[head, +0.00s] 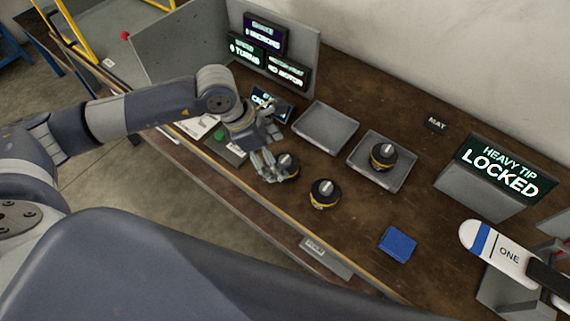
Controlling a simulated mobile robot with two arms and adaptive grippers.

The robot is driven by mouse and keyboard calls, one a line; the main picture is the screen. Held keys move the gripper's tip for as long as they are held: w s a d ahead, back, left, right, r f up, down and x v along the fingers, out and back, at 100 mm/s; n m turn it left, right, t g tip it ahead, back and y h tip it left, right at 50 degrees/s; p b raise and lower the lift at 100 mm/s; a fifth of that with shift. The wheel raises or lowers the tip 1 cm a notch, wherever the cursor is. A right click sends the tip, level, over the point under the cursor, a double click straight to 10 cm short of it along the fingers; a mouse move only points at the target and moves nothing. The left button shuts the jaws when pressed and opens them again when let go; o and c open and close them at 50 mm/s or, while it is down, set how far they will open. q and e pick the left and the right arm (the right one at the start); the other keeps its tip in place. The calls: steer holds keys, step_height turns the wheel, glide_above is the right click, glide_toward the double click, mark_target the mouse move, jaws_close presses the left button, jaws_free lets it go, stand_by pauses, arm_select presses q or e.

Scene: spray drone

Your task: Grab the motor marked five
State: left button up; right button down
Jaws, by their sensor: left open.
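Three black motors with yellow bands and pale shafts show in the head view. One motor (288,166) is right beside my left gripper (274,152). A second motor (324,194) stands on the bench a little nearer and to the right. The third motor (382,155) stands on a grey tray (400,175). I cannot read a number on any of them. My left gripper is open, with its fingers close to the first motor; I cannot tell whether they touch it. My right gripper is out of view.
An empty grey tray (325,128) lies behind the motors. A blue block (398,244) is at the front right. A sign reading HEAVY TIP LOCKED (500,170) and a white part marked ONE (497,250) stand right. Small display signs (262,38) stand at the back left.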

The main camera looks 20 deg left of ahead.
mark_target(283, 159)
arm_select(q)
steer(key=f, duration=0.1)
steer(key=d+f+p, duration=0.1)
steer(key=w+d+f+p, duration=0.1)
steer(key=shift+w+d+f, duration=0.1)
steer(key=shift+d+f, duration=0.15)
steer(key=shift+f, duration=0.3)
steer(key=shift+r, duration=0.1)
steer(key=c, duration=1.6)
